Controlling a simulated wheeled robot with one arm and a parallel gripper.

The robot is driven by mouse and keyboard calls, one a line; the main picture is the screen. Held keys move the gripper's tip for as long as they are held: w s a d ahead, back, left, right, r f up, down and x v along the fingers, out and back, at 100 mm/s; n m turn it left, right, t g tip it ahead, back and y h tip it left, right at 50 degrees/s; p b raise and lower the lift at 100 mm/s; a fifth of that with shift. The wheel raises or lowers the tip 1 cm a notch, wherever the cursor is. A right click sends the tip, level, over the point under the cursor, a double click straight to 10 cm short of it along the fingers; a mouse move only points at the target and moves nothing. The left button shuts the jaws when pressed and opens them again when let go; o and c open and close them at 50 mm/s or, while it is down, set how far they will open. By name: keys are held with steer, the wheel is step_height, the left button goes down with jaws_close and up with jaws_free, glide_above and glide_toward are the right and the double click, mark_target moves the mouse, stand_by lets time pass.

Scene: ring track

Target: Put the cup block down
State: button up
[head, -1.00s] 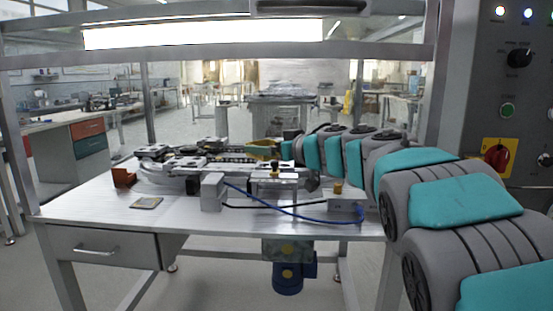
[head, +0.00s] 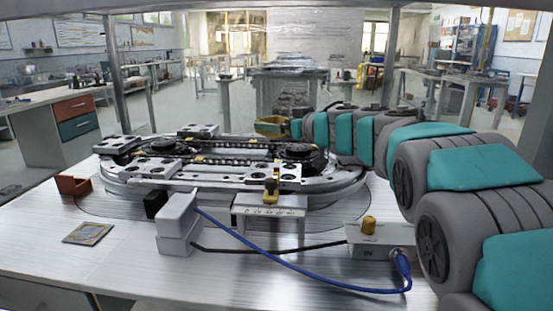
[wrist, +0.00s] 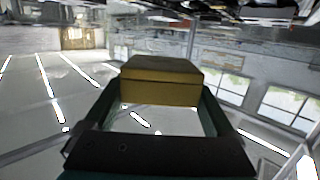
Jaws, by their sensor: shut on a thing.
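The cup block, a mustard-yellow box, shows in the wrist view (wrist: 160,82) between the two dark green fingers of my gripper (wrist: 161,98). The gripper is shut on it. In the head view the cup block (head: 271,126) is a small yellow shape at the end of my teal and grey arm, and my gripper (head: 282,127) is small and partly hidden by the arm. The block appears above the far side of the ring track (head: 240,186); its height over the track is hard to tell.
The ring track carries several flat grey carriers (head: 163,169). In front stand a white box (head: 177,220), a small bracket with a brass knob (head: 271,190) and a connector box (head: 365,238) with a blue cable.

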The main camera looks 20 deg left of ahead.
mark_target(277, 165)
step_height(277, 165, down, 8)
steer(key=shift+f+b, duration=0.15)
steer(key=shift+b, duration=0.7)
steer(key=o, duration=1.1)
steer(key=shift+f, duration=0.1)
steer(key=shift+s+d+r, duration=0.1)
steer(key=shift+d+r, duration=0.1)
steer(key=v, duration=1.1)
steer(key=shift+s+d+p, duration=0.15)
steer(key=shift+d+p, duration=0.15)
